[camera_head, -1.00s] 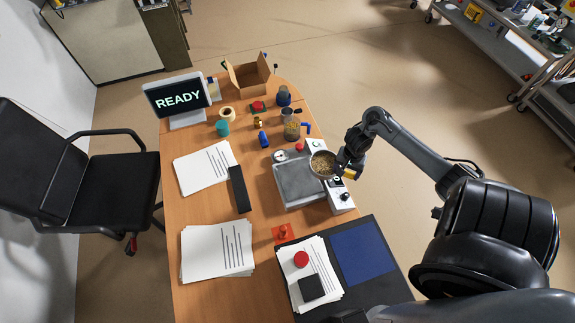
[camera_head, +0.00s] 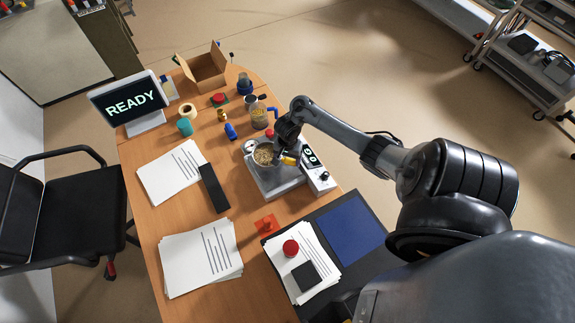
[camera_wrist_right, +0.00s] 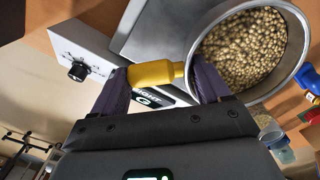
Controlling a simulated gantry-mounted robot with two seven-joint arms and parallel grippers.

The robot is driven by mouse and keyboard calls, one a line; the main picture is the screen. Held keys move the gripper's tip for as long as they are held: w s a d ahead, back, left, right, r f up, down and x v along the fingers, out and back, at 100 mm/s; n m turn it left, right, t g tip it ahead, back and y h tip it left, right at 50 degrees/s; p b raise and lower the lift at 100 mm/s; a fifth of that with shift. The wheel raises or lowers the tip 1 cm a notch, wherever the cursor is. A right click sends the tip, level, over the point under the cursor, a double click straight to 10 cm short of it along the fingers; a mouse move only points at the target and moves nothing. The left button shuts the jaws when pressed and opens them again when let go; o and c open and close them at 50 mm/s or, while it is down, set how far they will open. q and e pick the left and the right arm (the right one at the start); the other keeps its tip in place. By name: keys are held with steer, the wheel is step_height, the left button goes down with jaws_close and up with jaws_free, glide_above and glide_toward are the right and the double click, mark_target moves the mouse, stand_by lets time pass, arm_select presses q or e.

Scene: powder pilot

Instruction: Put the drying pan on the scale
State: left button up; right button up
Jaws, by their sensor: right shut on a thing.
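The drying pan (camera_head: 265,155) is a round metal pan filled with tan pellets. It also shows large in the right wrist view (camera_wrist_right: 304,45). My right gripper (camera_head: 288,158) is shut on the pan's yellow handle (camera_wrist_right: 152,74), with a dark finger on each side. The scale (camera_head: 278,187) has a flat grey plate and a white control panel (camera_head: 318,177) on its right. In the head view the pan overlaps the far part of the plate. I cannot tell whether it touches the plate. The pan hides part of the plate. My left gripper is not in view.
A jar of pellets (camera_head: 259,118) and a blue bottle (camera_head: 231,131) stand just beyond the scale. A black bar (camera_head: 214,187) and papers (camera_head: 200,260) lie to the left. An orange-red piece (camera_head: 267,224) lies nearer. An open box (camera_head: 204,69) stands far back.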

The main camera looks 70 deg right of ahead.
steer(key=shift+f+b, duration=1.1)
steer(key=shift+f, duration=1)
steer(key=shift+r, duration=0.1)
steer(key=o, duration=1.3)
steer(key=shift+f, duration=0.2)
steer(key=shift+o, duration=0.2)
steer(key=shift+r, duration=0.1)
